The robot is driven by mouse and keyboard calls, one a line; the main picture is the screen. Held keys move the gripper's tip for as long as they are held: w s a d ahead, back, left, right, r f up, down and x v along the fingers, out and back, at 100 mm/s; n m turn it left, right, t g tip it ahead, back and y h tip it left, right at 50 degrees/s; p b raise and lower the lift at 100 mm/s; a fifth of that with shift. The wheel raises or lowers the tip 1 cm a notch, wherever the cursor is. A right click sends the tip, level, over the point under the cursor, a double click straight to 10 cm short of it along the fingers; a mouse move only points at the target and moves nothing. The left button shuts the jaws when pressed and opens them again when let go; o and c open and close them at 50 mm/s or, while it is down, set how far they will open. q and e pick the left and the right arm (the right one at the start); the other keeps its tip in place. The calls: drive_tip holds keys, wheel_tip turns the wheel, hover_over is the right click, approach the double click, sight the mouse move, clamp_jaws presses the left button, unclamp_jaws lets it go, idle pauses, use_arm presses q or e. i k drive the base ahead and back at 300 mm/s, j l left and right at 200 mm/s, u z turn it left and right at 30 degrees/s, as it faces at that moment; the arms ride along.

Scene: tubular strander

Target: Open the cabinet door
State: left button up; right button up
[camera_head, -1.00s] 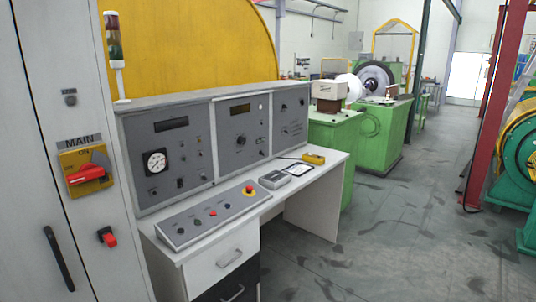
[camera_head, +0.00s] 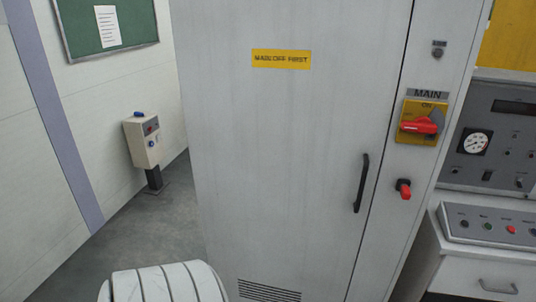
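The tall light grey cabinet fills the middle of the head view, and its door (camera_head: 290,150) looks shut along a dark seam on the right. A black vertical bar handle (camera_head: 361,184) is on the door's right side. On the panel right of the seam is the MAIN switch (camera_head: 420,122), with a yellow plate marked ON at the top; its red lever lies roughly sideways. A smaller red knob (camera_head: 404,189) is below it. A yellow label (camera_head: 281,59) on the door says to put the main off first. Neither gripper is in view.
A control desk (camera_head: 486,230) with gauges and buttons adjoins the cabinet on the right. A small box on a post (camera_head: 143,140) stands left of the cabinet near the wall with a green board (camera_head: 107,27). Grey floor is free between them.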

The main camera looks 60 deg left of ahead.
sight(287, 105)
drive_tip(key=u, duration=1.95)
